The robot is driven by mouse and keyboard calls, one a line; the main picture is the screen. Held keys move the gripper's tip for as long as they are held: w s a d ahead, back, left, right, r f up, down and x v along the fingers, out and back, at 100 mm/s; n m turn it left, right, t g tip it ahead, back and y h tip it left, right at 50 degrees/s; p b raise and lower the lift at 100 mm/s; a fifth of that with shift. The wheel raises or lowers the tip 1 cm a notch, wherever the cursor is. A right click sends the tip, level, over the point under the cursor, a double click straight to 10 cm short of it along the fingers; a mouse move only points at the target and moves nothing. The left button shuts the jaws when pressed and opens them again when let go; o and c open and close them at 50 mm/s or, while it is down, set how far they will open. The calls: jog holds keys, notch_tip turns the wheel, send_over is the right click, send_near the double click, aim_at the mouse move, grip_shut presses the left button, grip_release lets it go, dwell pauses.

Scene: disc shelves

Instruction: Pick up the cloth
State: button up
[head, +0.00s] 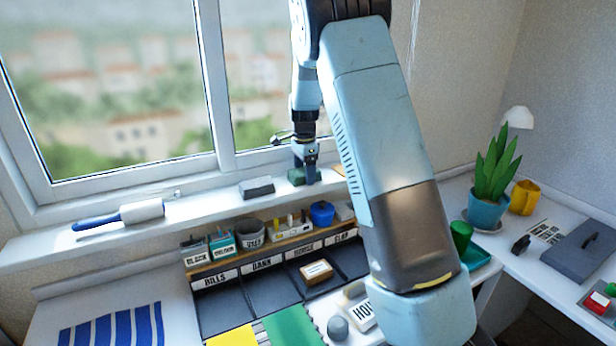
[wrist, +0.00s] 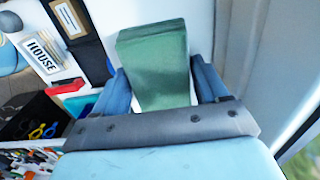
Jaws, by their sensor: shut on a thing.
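The green cloth (head: 296,177), folded into a thick block, is at the window sill under my gripper (head: 306,170). In the wrist view the cloth (wrist: 153,62) sits between the two blue fingers of my gripper (wrist: 160,84), which are shut on its sides. I cannot tell whether the cloth still touches the sill. Part of it is hidden behind the fingers in the head view.
A grey block (head: 257,187) and a white roller with a blue handle (head: 120,215) lie on the sill. Below stands a shelf of small containers (head: 250,232) above labelled black trays (head: 222,296). The window frame (head: 218,80) rises close behind.

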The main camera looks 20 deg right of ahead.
jog(key=shift+c, duration=1.1)
jog(key=shift+r, duration=0.5)
notch_tip(320, 180, up, 3)
jog(key=shift+s+f, duration=0.1)
jog(key=shift+f, duration=0.1)
jog(key=s+r, duration=0.9)
jog(key=s, duration=0.5)
jog(key=shift+a+r, duration=0.2)
jog(key=shift+w, duration=0.1)
